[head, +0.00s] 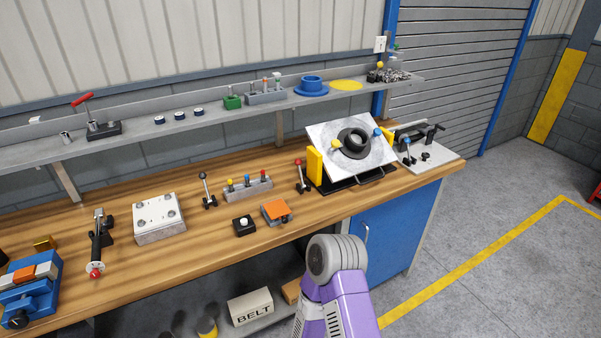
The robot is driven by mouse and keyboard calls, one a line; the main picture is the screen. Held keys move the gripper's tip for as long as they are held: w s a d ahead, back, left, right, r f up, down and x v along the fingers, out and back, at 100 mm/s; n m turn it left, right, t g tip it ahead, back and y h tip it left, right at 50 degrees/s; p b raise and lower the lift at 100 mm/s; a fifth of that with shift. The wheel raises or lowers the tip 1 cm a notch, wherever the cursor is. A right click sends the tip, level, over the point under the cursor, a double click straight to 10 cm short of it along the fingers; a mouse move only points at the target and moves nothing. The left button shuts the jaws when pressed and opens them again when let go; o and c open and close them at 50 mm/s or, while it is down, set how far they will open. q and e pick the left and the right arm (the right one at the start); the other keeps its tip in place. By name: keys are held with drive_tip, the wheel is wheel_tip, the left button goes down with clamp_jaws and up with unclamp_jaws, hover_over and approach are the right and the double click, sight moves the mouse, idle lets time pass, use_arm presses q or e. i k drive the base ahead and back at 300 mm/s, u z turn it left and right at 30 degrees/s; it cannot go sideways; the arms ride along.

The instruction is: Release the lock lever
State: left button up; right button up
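A tilted light plate (321,133) bears a dark ring (353,142) and stands in a black base with a front handle (371,178) at the bench's right part. An upright lever with a red knob (299,163) stands just left of the block. A blue-knobbed lever (407,142) is right of the plate. I cannot tell which one is the lock lever. Neither gripper's fingers show; a purple arm link of mine is low in front.
The wooden bench (262,174) also holds a row of coloured levers (248,190), an orange-topped box (276,212), a black button box (243,226), a grey block (159,217) and a blue vise (32,287). A shelf (225,119) with small parts runs behind. Open floor lies right.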

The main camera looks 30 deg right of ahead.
sight(298, 162)
drive_tip(key=k, duration=0.65)
drive_tip(key=z, duration=0.1)
drive_tip(key=i, duration=0.4)
drive_tip(key=z, duration=0.75)
drive_tip(key=i, duration=0.75)
drive_tip(key=z, duration=0.4)
